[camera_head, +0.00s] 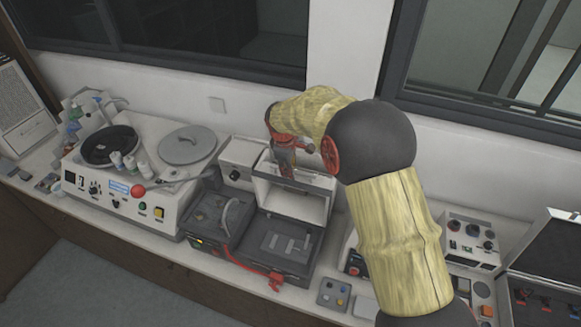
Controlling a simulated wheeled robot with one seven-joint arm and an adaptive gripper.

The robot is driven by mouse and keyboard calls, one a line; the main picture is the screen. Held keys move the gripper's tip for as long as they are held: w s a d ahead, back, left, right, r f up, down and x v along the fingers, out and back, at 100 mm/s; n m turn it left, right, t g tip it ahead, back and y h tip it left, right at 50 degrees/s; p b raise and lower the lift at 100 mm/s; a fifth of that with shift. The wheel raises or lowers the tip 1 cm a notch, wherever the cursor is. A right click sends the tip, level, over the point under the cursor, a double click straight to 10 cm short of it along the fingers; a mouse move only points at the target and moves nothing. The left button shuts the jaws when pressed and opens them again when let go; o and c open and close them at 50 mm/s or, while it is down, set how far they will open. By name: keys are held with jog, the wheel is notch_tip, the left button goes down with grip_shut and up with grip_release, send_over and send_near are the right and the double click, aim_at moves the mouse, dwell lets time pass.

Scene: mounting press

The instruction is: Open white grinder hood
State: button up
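The white hood (296,201) stands in the middle of the bench, at the back of a dark grey machine base (277,244). It looks tilted up, with its pale inner side towards me and the dark base bare in front of it. My gripper (285,172), red and dark, points down at the hood's upper part. It overlaps the hood in the picture; I cannot tell whether it touches. The fingertips are small and partly lost against the hood, so their opening does not show. My arm hides what lies behind and right of the hood.
A polishing machine (122,207) with a dark bowl, a round grey lid (187,145) and bottles stands at left. A dark unit (218,216) adjoins the hooded machine. A red part (274,281) juts out in front. A control box (472,243) and an open dark case (549,268) stand at right.

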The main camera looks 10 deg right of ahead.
jog(key=shift+c, duration=0.6)
grip_shut()
